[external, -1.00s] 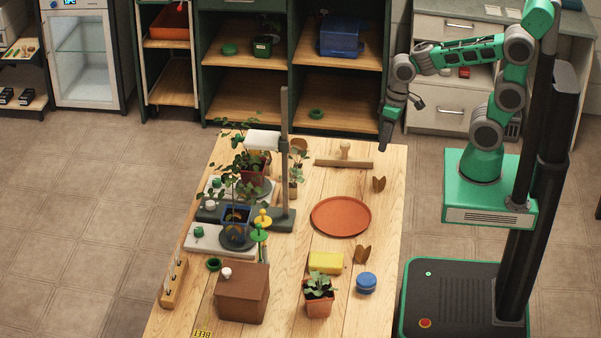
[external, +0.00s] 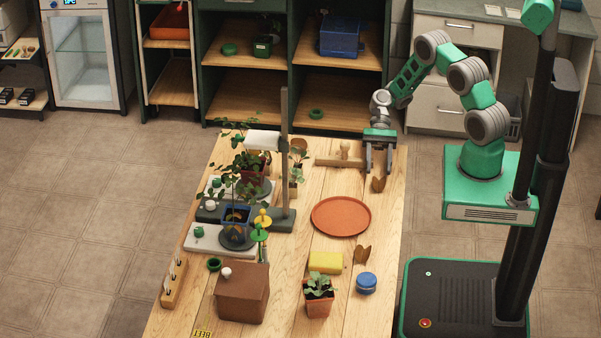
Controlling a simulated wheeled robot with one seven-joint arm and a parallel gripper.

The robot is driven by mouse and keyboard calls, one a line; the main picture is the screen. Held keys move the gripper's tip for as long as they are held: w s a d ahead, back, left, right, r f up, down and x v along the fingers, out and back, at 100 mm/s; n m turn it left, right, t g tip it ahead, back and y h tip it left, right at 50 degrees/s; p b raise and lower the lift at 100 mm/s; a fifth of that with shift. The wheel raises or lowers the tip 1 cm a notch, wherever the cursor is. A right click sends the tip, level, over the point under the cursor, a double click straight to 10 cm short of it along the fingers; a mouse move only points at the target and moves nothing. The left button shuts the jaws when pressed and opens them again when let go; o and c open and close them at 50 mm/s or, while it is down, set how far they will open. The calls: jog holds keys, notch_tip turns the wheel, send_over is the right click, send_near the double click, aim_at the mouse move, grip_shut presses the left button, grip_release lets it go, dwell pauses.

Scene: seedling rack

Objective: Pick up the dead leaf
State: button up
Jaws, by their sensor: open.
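Two brown, curled dead leaves lie on the wooden table. The far dead leaf (external: 378,184) is near the table's right edge. My gripper (external: 378,173) is open and empty, pointing down at the far right of the table. Its two fingers are just behind and above the far leaf in the picture. I cannot tell the exact height of the fingertips over the table.
The terracotta-coloured plate (external: 341,217) lies at mid-table. A wooden tool (external: 340,161) lies left of my gripper. A yellow sponge (external: 326,262), a blue round tin (external: 366,283) and a potted seedling (external: 318,300) stand nearer. Potted plants (external: 236,214) and a lamp post (external: 284,150) crowd the left.

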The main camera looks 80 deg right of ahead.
aim_at(379, 181)
jog(key=x, duration=0.5)
jog(key=shift+s+p, duration=0.1)
jog(key=shift+p, duration=0.25)
jog(key=shift+c, duration=0.6)
grip_shut()
